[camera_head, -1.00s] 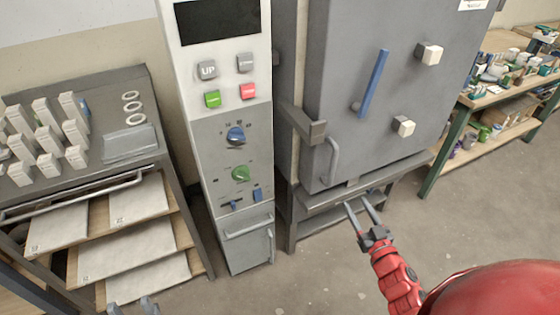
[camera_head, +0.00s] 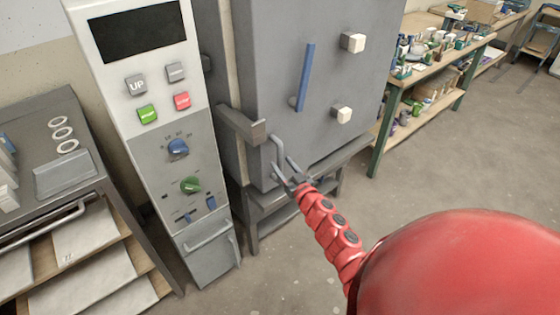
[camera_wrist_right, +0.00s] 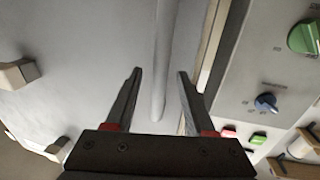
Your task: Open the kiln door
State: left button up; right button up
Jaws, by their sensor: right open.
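The grey kiln door (camera_head: 270,85) is shut. It has a blue bar (camera_head: 305,78), two pale square knobs and a curved grey handle (camera_head: 278,150) low on its left edge. My right gripper (camera_head: 283,168) is at this handle, fingers open and empty. In the right wrist view, the handle bar (camera_wrist_right: 165,60) runs between the two open fingertips (camera_wrist_right: 158,75), with clear gaps on both sides. Whether the bar lies fully within the jaws in depth is hard to tell. My left gripper is out of view.
A control panel (camera_head: 165,125) with buttons and dials stands just left of the kiln. A shelf rack (camera_head: 75,230) is further left. A workbench (camera_head: 440,55) with jars stands right of the kiln. The floor (camera_head: 430,170) in front is clear.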

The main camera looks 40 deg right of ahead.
jog(key=shift+w+d, duration=0.1)
jog(key=shift+w, duration=1.05)
jog(key=shift+c, duration=0.2)
grip_shut()
dwell(0.5)
